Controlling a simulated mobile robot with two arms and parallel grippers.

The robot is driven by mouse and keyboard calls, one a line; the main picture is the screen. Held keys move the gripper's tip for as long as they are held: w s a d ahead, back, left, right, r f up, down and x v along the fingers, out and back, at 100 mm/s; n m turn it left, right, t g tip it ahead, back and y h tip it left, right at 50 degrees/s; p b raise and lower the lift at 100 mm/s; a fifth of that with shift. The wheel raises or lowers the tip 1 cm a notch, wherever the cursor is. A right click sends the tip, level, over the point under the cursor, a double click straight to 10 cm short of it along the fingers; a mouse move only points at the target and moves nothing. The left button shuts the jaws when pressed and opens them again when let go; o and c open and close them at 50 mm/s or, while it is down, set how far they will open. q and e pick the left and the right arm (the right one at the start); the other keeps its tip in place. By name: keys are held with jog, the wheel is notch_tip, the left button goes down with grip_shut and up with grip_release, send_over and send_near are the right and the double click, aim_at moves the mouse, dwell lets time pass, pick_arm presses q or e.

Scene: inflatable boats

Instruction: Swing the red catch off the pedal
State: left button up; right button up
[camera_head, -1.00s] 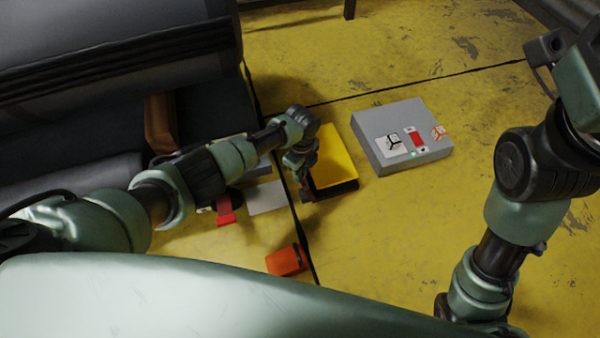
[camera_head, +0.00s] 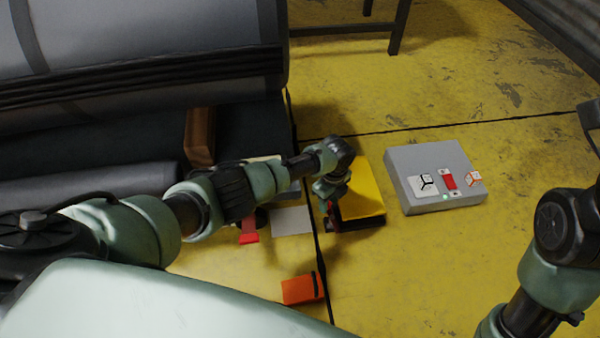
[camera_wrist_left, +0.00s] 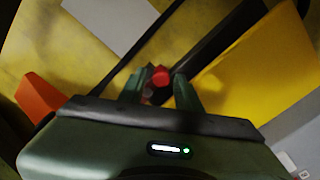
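The pedal (camera_head: 366,190) has a yellow sloping top on a dark base and sits on the yellow floor, right of centre in the head view. Its yellow face (camera_wrist_left: 250,70) fills the right of the left wrist view. The red catch (camera_wrist_left: 161,76) shows as a small red end beside the pedal's dark edge. My left gripper (camera_wrist_left: 159,90) has its fingers apart, one on each side of the red end, with gaps visible. In the head view my left gripper (camera_head: 330,215) is at the pedal's left side and hides most of the catch. My right gripper is out of view.
A grey box (camera_head: 425,160) with a red switch stands right of the pedal. An orange block (camera_head: 302,289) lies nearer to me. A pale flat sheet (camera_head: 292,220) and a red strap-like piece (camera_head: 249,232) lie left of the pedal. A bench leg (camera_head: 399,30) stands behind.

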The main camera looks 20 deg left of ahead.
pick_arm(q)
jog(key=shift+w+r, duration=0.1)
jog(key=s+r+n+t+h+p, duration=0.1)
jog(key=s+r+n+p, duration=0.4)
jog(key=n+p, duration=0.4)
jog(key=s+r+n+p, duration=0.2)
jog(key=r+n+p, duration=0.4)
jog(key=n+p, duration=0.3)
jog(key=s+a+r+p, duration=0.2)
jog(key=s+p, duration=0.7)
jog(key=p, duration=0.1)
jog(key=s+a+r+n+t+p, duration=0.1)
jog(key=s+a+r+p, duration=0.1)
jog(key=s+p, duration=0.7)
jog(key=shift+s+a+r+p, duration=0.15)
jog(key=shift+a+r+p, duration=0.25)
jog(key=shift+a+p, duration=0.35)
